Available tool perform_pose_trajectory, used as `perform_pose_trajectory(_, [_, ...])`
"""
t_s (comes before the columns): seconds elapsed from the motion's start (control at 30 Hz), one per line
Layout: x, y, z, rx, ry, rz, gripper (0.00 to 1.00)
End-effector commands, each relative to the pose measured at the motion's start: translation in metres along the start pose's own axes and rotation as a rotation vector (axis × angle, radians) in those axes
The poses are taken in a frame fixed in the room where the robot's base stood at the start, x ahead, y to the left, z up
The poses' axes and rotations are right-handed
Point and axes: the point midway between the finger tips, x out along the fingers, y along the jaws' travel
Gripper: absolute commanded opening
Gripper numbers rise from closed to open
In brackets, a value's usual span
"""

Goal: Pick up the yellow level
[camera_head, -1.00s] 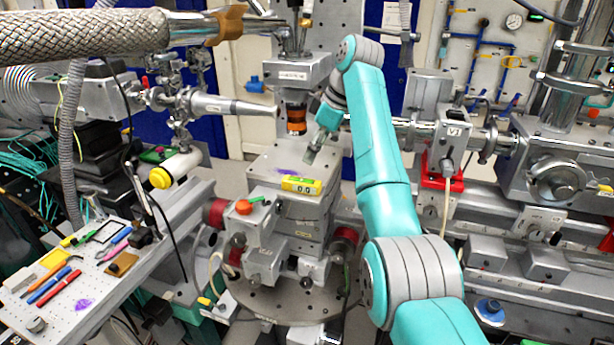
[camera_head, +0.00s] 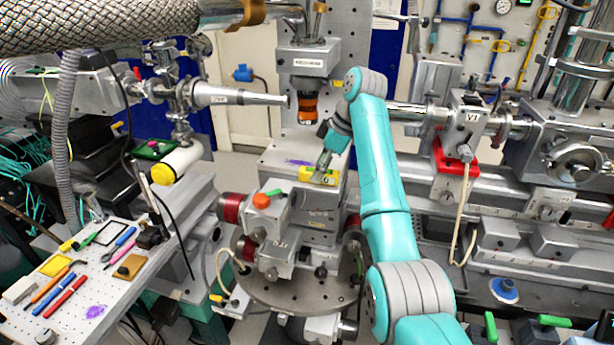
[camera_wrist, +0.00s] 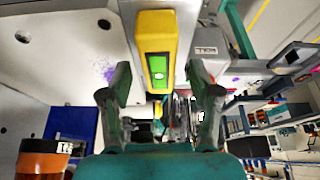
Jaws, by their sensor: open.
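The yellow level (camera_head: 308,174) lies on the grey stage block in the middle of the head view. In the wrist view the yellow level (camera_wrist: 154,32) shows its yellow body and green vial window, beyond and between my fingers. My gripper (camera_head: 323,166) is just above the level, and its fingertips hide part of it in the head view. In the wrist view my gripper (camera_wrist: 160,78) is open, one finger on each side of the level's near end. I cannot tell whether the fingers touch it.
The stage block (camera_head: 278,149) bears a purple smudge. An orange-ringed cylinder (camera_head: 307,108) hangs above the stage, and a metal nozzle (camera_head: 235,97) points in from the left. An orange knob (camera_head: 262,200) stands in front. A perforated tool board (camera_head: 100,290) is at lower left.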

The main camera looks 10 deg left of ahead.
Motion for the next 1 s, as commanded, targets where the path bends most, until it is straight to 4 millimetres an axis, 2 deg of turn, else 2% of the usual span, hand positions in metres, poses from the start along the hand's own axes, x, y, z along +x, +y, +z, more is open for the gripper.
perform_pose_trajectory(0.17, [0.010, 0.002, 0.009, -0.001, 0.000, 0.001, 0.62])
perform_pose_trajectory(1.0, [0.015, 0.002, 0.010, -0.002, 0.000, 0.001, 0.62])
